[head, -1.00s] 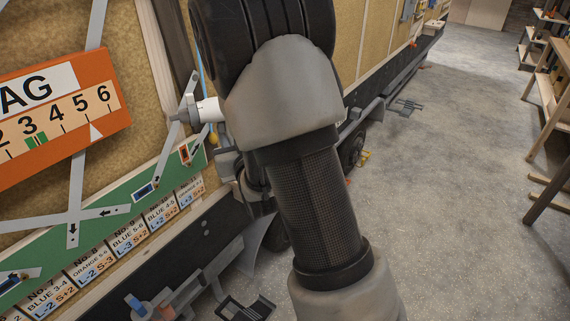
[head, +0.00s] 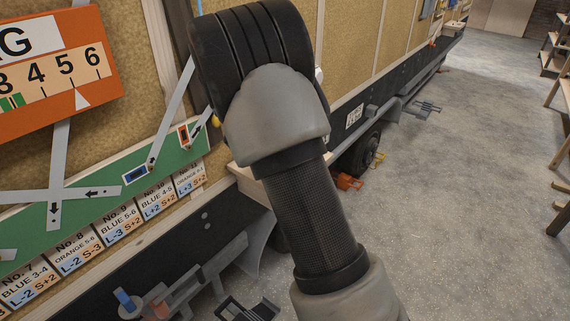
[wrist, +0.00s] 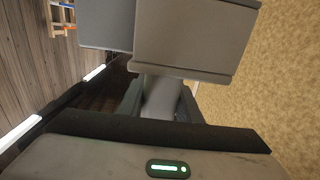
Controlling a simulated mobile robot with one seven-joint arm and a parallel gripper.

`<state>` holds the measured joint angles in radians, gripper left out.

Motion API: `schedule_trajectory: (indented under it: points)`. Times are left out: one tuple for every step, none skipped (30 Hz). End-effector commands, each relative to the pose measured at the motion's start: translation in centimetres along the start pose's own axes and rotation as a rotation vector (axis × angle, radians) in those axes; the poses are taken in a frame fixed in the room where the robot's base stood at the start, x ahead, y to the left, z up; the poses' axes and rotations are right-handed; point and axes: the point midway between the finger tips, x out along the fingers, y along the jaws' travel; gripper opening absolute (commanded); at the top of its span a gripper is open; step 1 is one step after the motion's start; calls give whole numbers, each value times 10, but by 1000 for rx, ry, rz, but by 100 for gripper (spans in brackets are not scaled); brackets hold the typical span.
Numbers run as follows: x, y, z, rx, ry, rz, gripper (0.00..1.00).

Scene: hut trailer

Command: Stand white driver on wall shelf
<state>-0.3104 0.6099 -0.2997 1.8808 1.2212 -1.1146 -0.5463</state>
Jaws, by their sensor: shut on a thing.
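In the wrist view, the two grey plate-like fingers of my gripper (wrist: 135,45) are close together. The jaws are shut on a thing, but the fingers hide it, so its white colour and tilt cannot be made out. In the head view, my thick grey and black arm covers the gripper. A small white patch (head: 319,75) shows at the arm's right edge; I cannot tell whether it is the driver. A pale wooden ledge (head: 242,178) juts from the wall just left of my arm and may be the wall shelf. My arm hides part of it.
An orange numbered board (head: 50,75) and a green board (head: 110,190) with grey pointers and labels cover the wall at left. A dark trailer frame (head: 190,235) with a wheel (head: 360,155) runs below. Concrete floor (head: 440,210) is clear at right; wooden racks stand beyond.

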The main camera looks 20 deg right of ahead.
Motion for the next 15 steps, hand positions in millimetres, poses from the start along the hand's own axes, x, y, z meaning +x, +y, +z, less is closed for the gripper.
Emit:
schedule_trajectory:
  points:
    - [1,0,4,1,5,11,0]
    - [1,1,8,0,4,16,0]
    - [1,1,14,-1,4,20,0]
    - [2,2,19,0,4,21,0]
    - [2,2,24,-1,4,22,0]
    - [2,2,31,-2,4,22,0]
    - [2,2,36,-1,4,21,0]
    - [2,2,41,-2,4,21,0]
    - [2,1,47,-1,4,20,0]
    - [2,1,51,1,5,20,0]
    - [2,1,54,0,5,19,0]
    - [2,1,58,1,5,19,0]
    - [2,1,59,2,5,19,0]
    - [2,1,60,3,6,19,0]
    - [2,1,62,4,6,19,0]
